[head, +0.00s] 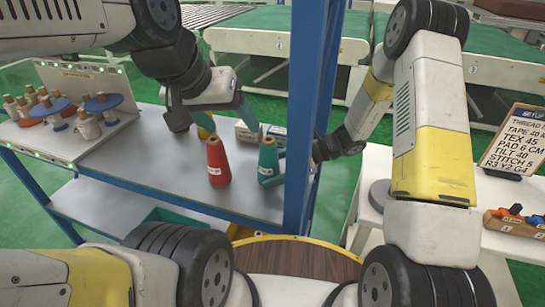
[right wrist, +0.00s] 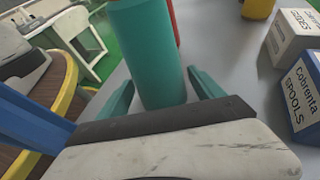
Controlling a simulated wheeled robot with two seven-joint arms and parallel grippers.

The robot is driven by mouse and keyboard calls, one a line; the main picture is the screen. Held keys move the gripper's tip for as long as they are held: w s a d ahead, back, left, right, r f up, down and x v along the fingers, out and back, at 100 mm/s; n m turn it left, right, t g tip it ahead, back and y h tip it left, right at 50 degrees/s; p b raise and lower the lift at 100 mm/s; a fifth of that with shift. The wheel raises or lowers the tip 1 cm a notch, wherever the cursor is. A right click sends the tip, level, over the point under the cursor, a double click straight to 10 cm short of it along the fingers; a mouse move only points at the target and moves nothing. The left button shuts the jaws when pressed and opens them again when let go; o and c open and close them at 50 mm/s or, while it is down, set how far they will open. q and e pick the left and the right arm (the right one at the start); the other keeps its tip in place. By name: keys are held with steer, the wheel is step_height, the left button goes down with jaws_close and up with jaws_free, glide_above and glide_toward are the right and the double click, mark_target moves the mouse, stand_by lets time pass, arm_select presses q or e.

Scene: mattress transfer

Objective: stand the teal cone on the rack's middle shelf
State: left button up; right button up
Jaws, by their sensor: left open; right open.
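The teal cone (head: 268,158) stands upright on the grey shelf (head: 185,190) of the blue-framed rack, right of the red cone (head: 217,162). My right gripper (head: 277,178) is at the teal cone, partly hidden by the blue post (head: 305,110). In the right wrist view its open teal fingers (right wrist: 160,92) lie on either side of the teal cone (right wrist: 148,50), whose top is cut off. My left gripper (head: 228,112) is open above the shelf, behind the red cone, and holds nothing I can see.
A yellow cone (head: 205,125) and spool boxes (right wrist: 292,40) stand farther back on the shelf. A pegged spool stand (head: 70,95) is at the left. The blue post rises close to my right gripper. A white table with a sign (head: 512,140) is at the right.

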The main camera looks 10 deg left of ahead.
steer(key=v, duration=1)
steer(key=s+d+r+n+t+h, duration=0.4)
steer(key=s+d+r+n, duration=0.3)
steer(key=r, duration=0.3)
steer(key=s+d+r+n+t+h, duration=0.5)
steer(key=s+d+r+n+h, duration=0.1)
steer(key=s+r, duration=0.4)
steer(key=d+r+n, duration=0.1)
steer(key=n, duration=0.1)
steer(key=shift+s+r+n+h, duration=0.25)
steer(key=shift+s+n+h, duration=0.1)
steer(key=shift+n+h, duration=0.05)
steer(key=shift+a, duration=0.1)
